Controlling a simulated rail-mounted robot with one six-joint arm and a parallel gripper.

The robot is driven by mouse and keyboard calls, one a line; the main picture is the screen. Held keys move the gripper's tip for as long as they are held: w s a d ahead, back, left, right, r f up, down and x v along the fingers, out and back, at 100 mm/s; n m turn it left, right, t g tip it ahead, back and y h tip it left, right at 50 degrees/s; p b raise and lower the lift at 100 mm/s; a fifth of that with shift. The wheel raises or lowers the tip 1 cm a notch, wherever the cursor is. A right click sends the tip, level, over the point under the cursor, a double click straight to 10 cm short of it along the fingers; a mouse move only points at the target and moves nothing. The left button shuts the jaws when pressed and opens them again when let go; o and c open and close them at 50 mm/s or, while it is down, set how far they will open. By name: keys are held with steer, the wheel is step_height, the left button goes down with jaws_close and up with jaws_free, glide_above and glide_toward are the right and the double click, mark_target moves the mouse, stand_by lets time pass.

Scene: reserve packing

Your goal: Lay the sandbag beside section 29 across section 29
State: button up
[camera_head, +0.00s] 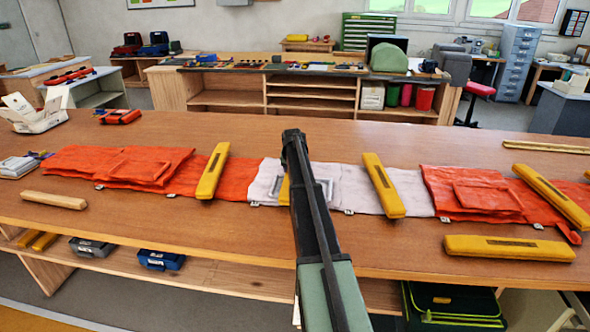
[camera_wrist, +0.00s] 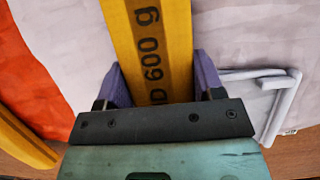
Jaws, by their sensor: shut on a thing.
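My gripper (camera_wrist: 160,85) is shut on a yellow sandbag (camera_wrist: 152,40) printed "600 g", with a purple finger on each side. The sandbag is over white cloth (camera_wrist: 240,35); I cannot tell whether it touches it. In the head view my arm hides most of this bag; a yellow sliver (camera_head: 284,191) shows left of the arm, over the white section with a pocket. The cloth strip has orange sections (camera_head: 235,187) and white sections (camera_head: 350,182). Its small tags are unreadable, so I cannot tell which section is 29.
Sandbags lie across the strip at left (camera_head: 213,171), centre right (camera_head: 383,186) and far right (camera_head: 551,196). Another sandbag (camera_head: 508,248) lies on the table in front. A wooden bar (camera_head: 54,200) lies front left. The front table (camera_head: 200,228) is largely clear.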

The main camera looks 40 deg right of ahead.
steer(key=o, duration=1.4)
steer(key=shift+r, duration=0.1)
step_height(320, 180, up, 7)
steer(key=p, duration=0.7)
